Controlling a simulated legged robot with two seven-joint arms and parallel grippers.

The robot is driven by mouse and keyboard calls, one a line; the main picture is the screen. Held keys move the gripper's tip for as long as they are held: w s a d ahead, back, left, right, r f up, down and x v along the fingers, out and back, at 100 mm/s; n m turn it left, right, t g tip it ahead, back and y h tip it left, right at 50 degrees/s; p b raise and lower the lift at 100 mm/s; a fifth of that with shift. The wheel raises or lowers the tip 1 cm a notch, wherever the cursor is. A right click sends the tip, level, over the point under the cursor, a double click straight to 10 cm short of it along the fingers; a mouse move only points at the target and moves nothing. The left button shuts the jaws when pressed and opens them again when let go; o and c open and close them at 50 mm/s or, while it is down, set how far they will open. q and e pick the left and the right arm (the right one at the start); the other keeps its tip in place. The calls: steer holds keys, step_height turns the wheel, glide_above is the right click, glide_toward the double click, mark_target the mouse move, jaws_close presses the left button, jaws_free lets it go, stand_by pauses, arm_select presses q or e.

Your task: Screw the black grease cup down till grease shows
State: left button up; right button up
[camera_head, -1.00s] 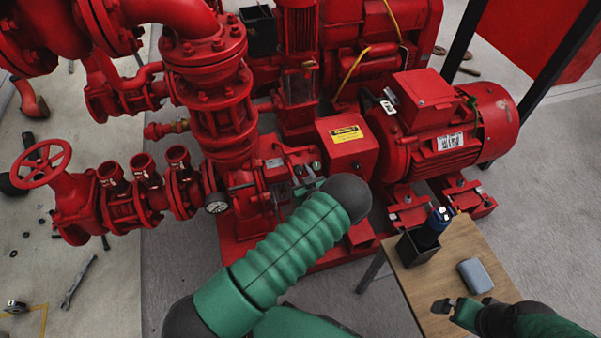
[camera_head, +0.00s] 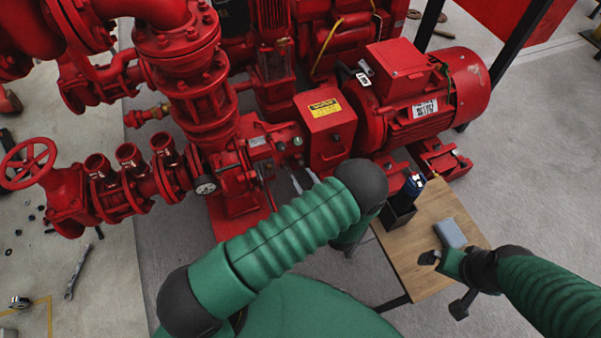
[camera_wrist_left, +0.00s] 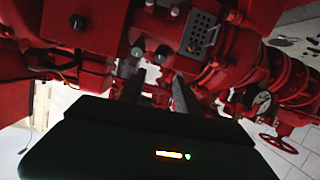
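A small dark round knob, probably the black grease cup (camera_wrist_left: 162,54), shows on the red pump casing in the left wrist view, beside a grey-green round fitting (camera_wrist_left: 137,52). In the head view that fitting (camera_head: 297,141) is on the pump bearing housing; I cannot pick out the cup for sure. My left gripper (camera_wrist_left: 158,84) has its two fingers apart and pointing at the knob; I see no contact. In the head view my left gripper (camera_head: 301,181) is mostly hidden behind my green arm. No grease can be made out. My right gripper (camera_head: 440,259) is over the small table.
The wooden table (camera_head: 422,212) holds a black holder (camera_head: 397,217) with a blue bottle (camera_head: 411,188) and a grey-blue box (camera_head: 450,233). The red motor (camera_head: 425,95), valve handwheel (camera_head: 27,163) and pressure gauge (camera_head: 205,186) crowd around the pump. Open floor lies at right.

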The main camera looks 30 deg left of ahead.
mark_target(282, 147)
arm_select(q)
steer(key=shift+o, duration=0.3)
